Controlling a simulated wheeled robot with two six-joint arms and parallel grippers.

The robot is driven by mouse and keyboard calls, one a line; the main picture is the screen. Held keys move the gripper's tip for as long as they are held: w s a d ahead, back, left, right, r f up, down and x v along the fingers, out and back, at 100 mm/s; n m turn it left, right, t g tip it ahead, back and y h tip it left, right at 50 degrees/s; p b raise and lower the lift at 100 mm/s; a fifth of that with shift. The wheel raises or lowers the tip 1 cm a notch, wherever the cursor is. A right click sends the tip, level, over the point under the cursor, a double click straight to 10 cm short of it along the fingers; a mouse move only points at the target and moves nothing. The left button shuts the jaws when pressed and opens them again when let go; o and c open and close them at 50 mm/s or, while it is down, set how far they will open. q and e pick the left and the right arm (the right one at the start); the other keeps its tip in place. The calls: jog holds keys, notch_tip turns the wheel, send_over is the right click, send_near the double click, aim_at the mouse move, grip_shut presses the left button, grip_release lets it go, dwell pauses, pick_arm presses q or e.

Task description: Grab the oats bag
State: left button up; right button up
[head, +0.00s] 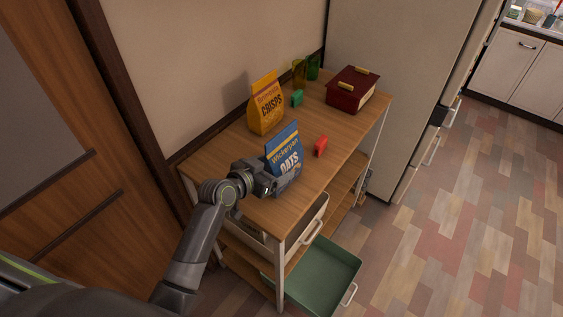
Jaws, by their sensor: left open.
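The oats bag (285,147) is blue with a yellow band and stands upright near the front of the wooden cart top. My left gripper (278,180) is at the bag's lower left side. Its jaws are open, and the bag's lower left part is hidden behind the gripper. I cannot tell whether the fingers touch the bag. My right gripper is out of view.
On the cart top (232,145) stand an orange crisps bag (265,108), a green clip (297,98), a red clip (321,146), a dark red box (350,92) and yellow and green glasses (313,68). A green drawer (325,280) sticks out below.

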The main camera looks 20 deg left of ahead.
pick_arm(q)
jog(key=shift+x, duration=0.9)
jog(key=c, duration=1.3)
jog(key=shift+c, duration=0.3)
jog(key=shift+r, duration=0.1)
